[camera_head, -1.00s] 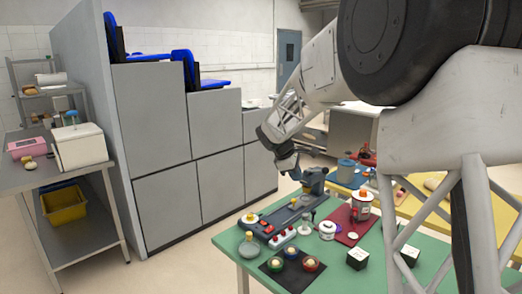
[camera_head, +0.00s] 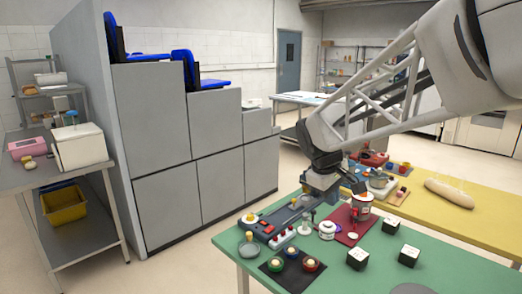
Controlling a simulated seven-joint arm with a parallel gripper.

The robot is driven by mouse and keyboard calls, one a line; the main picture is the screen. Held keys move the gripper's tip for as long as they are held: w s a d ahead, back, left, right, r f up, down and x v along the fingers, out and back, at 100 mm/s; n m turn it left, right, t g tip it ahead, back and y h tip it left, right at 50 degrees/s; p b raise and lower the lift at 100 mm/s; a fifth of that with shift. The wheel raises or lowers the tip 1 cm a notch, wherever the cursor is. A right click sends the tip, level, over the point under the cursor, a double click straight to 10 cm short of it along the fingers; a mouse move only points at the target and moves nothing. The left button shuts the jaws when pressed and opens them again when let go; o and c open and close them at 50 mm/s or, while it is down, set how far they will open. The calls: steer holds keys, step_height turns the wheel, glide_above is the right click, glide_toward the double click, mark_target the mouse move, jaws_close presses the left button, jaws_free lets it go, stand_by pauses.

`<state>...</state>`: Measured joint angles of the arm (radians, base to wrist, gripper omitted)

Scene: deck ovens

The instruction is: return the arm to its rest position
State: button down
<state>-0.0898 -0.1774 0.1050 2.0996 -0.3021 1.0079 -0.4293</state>
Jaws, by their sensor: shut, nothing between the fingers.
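My arm enters from the upper right, with its white lattice link running down and left to a dark wrist. My gripper (camera_head: 323,163) hangs at the end, above the far end of the green table (camera_head: 446,256). It is small and dark here, and it overlaps a blue-grey device (camera_head: 322,184) on the table behind or below it. I cannot tell the gap between them. The fingers are shut with no object seen in them, and their tips are hard to make out.
A dark panel with buttons (camera_head: 280,222), a red mat (camera_head: 352,237), a jar (camera_head: 362,206), white cubes (camera_head: 358,258) and a black mat with small bowls (camera_head: 292,268) crowd the green table. A yellow table (camera_head: 470,222) holds a loaf (camera_head: 449,193). Grey stepped cabinets (camera_head: 205,130) stand left.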

steer(key=s+f+m+y, duration=0.1)
steer(key=s+m, duration=0.3)
steer(key=s, duration=0.9)
steer(key=s+d+f+m+t+y, duration=0.1)
steer(key=s+f+m, duration=0.2)
steer(key=s, duration=1.1)
steer(key=shift+s+f+m+y, duration=0.25)
steer(key=shift+f+m+y, duration=0.15)
steer(key=shift+f, duration=0.45)
steer(key=shift+w, duration=0.1)
stand_by(0.9)
